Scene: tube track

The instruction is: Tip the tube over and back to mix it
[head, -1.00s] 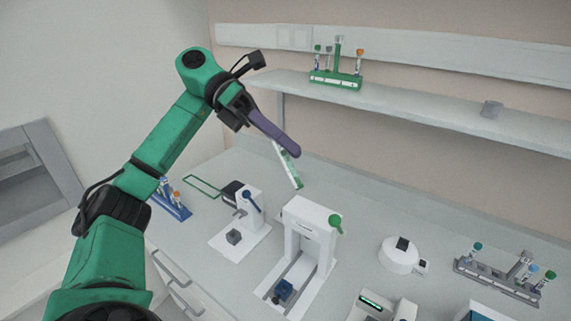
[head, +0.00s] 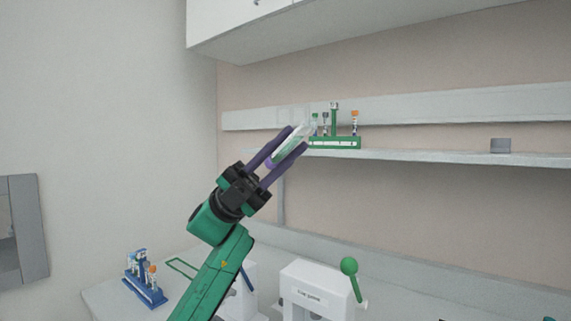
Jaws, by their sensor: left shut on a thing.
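My left gripper (head: 293,143) is shut on a tube (head: 290,142) and holds it in the air, in front of the wall shelf. The tube is clear with a green and white label and lies tilted between the two purple fingers. A purple end, which looks like its cap, shows at the lower left, and the clear end points up and right. Part of the tube is hidden by the fingers. My right gripper is not in view.
A green rack (head: 335,143) with several tubes stands on the shelf (head: 420,155) close behind the tube in the picture. A small grey block (head: 501,146) sits further right. Below are a blue tube rack (head: 146,290) and a white machine with a green-knobbed lever (head: 349,266).

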